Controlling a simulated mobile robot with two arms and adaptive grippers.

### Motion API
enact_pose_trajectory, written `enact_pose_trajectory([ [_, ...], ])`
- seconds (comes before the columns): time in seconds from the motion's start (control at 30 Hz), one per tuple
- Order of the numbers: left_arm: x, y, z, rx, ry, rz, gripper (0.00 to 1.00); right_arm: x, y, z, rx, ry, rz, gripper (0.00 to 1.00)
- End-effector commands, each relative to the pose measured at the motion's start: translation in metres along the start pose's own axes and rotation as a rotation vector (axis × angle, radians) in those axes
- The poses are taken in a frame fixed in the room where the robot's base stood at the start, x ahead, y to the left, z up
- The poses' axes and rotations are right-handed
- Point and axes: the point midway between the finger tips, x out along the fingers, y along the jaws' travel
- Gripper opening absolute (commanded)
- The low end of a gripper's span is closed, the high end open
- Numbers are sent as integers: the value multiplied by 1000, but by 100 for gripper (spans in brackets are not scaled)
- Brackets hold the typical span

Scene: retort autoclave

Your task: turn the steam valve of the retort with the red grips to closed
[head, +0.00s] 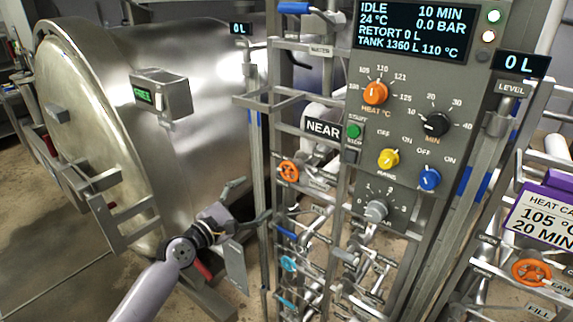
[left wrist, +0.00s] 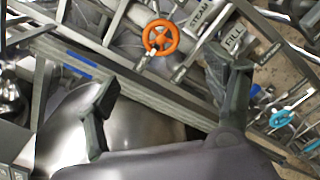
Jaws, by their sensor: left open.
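The large steel retort (head: 190,85) stands at the left in the head view. A small red grip (head: 47,140) shows on its door side, and a red piece (head: 203,270) shows just below my left wrist. An orange handwheel (head: 289,170) sits on the pipe rack to its right. In the left wrist view an orange handwheel (left wrist: 160,37) is beside tags reading STEAM and FILL. My left gripper (head: 252,200) is open and empty, apart from the wheel and below left of it in the head view. My right gripper is out of view.
Another orange handwheel (head: 532,272) is at the lower right, by a purple-framed sign (head: 540,210). The control panel (head: 400,120) has knobs, and a NEAR sign (head: 322,128) hangs beside it. Upright posts, pipes and teal wheels (head: 288,263) crowd the rack.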

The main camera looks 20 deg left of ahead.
Motion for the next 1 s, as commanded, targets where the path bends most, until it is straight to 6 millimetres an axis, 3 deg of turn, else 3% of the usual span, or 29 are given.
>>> enact_pose_trajectory([
  [0.23, 48, 2, 1, 2, 0, 2, 76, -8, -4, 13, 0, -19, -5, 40],
  [0.6, 126, -1, -2, 4, 1, 1, 76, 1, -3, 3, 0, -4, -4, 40],
  [0.8, 154, -2, -2, 4, 2, 1, 76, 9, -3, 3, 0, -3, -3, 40],
  [1.0, 165, -1, -2, 5, 3, 0, 76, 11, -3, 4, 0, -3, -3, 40],
])
